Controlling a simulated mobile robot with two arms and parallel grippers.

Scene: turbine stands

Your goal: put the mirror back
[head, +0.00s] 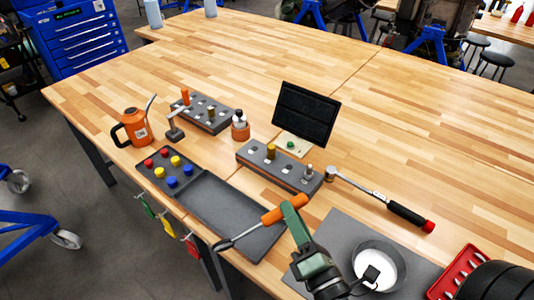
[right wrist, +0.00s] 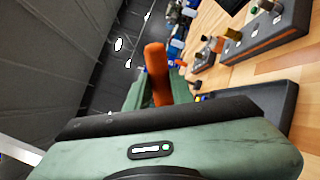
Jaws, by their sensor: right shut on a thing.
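The mirror (head: 271,217) has an orange handle, a thin shaft and a dark oval head at its lower left end. My right gripper (head: 297,203), green, is shut on the handle near its upper right end. The mirror is tilted across the right part of the dark tray, seemingly above it. In the right wrist view the orange handle (right wrist: 157,75) rises beyond the green gripper body. A grey holder block (head: 262,170) with holes stands behind the tray, bearing brass and silver pieces. Another grey block (head: 215,125) stands further back with an orange-topped piece. My left gripper is out of view.
The dark tray (head: 225,212) holds red, yellow and blue pieces at left. A black screen (head: 306,114), orange can (head: 138,127) and ratchet wrench (head: 378,195) stand or lie around. A white-filled bowl (head: 392,264) sits at front right. The table's back is mostly clear.

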